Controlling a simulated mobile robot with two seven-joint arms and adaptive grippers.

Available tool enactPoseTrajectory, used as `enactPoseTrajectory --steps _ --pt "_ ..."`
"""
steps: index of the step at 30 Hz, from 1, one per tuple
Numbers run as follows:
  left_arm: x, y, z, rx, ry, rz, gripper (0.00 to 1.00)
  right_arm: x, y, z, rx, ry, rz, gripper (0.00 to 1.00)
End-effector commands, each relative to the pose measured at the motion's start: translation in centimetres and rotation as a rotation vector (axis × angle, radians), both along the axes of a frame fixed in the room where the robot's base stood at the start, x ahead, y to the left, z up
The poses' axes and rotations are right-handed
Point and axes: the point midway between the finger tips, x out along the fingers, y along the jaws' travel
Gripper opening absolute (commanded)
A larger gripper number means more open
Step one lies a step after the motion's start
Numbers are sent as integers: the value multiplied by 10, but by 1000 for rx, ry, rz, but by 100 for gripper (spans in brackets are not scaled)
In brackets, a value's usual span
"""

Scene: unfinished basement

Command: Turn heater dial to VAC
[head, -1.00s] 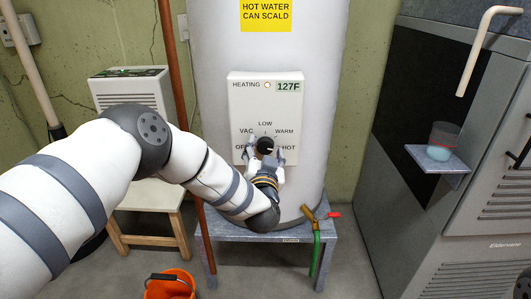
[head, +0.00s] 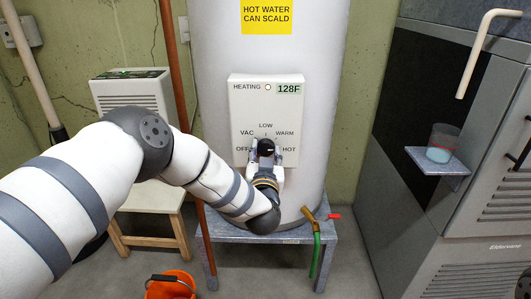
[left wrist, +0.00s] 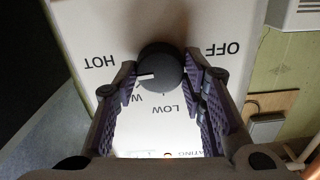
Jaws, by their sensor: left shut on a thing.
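The heater's white control panel (head: 240,110) has a black dial (head: 266,147) ringed by OFF, VAC, LOW, WARM and HOT. The dial also shows in the left wrist view (left wrist: 165,75), where the panel appears upside down. Its white mark points to the HOT and WARM side, roughly between those words. My left gripper (head: 266,155) reaches the dial from below and in front, with a finger on each side, shut on it. WARM is partly hidden by a finger in the left wrist view.
The white tank (head: 220,50) stands on a grey stand (head: 215,232). A copper pipe (head: 170,60) runs close left of the tank. An orange bucket (head: 170,287) and a wooden stool (head: 150,197) stand left.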

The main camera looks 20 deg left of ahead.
Motion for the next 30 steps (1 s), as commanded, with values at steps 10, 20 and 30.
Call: enactPoseTrajectory --steps 10,20,30 --pt "0 0 -1 -317 -89 1 10 2 0 2 -1 -7 -1 40" --pt "0 0 -1 -618 -176 1 10 2 0 3 0 -8 -1 40" --pt "-1 0 -2 -928 -264 1 10 1 0 2 -1 -5 -1 40"
